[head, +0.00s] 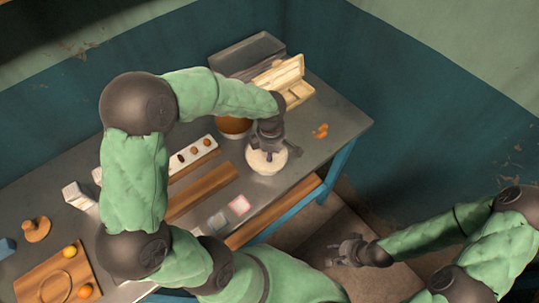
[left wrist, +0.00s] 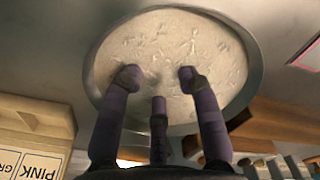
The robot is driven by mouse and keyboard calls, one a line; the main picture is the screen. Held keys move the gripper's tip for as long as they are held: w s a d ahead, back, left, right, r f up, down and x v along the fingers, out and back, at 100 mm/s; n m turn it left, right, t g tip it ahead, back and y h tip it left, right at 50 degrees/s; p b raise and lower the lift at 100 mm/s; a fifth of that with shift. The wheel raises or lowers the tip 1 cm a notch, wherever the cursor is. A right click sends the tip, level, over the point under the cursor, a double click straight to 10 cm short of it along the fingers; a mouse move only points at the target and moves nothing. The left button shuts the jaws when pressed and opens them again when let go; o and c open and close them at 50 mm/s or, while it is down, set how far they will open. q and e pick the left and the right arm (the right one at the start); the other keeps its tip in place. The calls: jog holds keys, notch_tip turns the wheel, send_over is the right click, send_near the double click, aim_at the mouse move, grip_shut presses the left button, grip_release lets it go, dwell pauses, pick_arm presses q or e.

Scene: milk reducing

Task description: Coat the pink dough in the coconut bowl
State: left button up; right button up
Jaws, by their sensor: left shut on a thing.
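The coconut bowl (head: 266,161) is round, light-rimmed and full of white flakes, near the table's right part. It fills the top of the left wrist view (left wrist: 172,55). My left gripper (head: 268,150) points down into it, with its fingertips (left wrist: 158,85) at the flakes. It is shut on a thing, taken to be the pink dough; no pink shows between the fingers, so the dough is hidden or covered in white. My right gripper (head: 340,252) hangs away from the table over the floor, empty, its fingers seeming spread.
A brown bowl (head: 234,126) stands just behind the coconut bowl. A wooden divided box (head: 280,80) and a grey tray (head: 247,54) stand at the back. Orange pieces (head: 320,131) lie to the right. A pink square (head: 238,205) lies near the front edge.

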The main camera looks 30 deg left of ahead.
pick_arm(q)
jog(key=shift+w+a, duration=0.2)
jog(key=shift+a, duration=0.15)
jog(key=shift+s+a+b, duration=0.2)
jog(key=shift+a+b, duration=0.05)
jog(key=shift+b, duration=0.15)
jog(key=shift+s, duration=0.3)
jog(key=shift+s+d+b, duration=0.2)
jog(key=shift+d+b, duration=0.2)
jog(key=shift+w+d, duration=0.25)
jog(key=shift+w, duration=0.25)
jog(key=shift+w+a+b, duration=0.2)
jog(key=shift+a+b, duration=0.05)
jog(key=shift+b, duration=0.05)
jog(key=shift+a, duration=0.25)
jog(key=shift+s+a, duration=0.2)
jog(key=shift+s, duration=0.2)
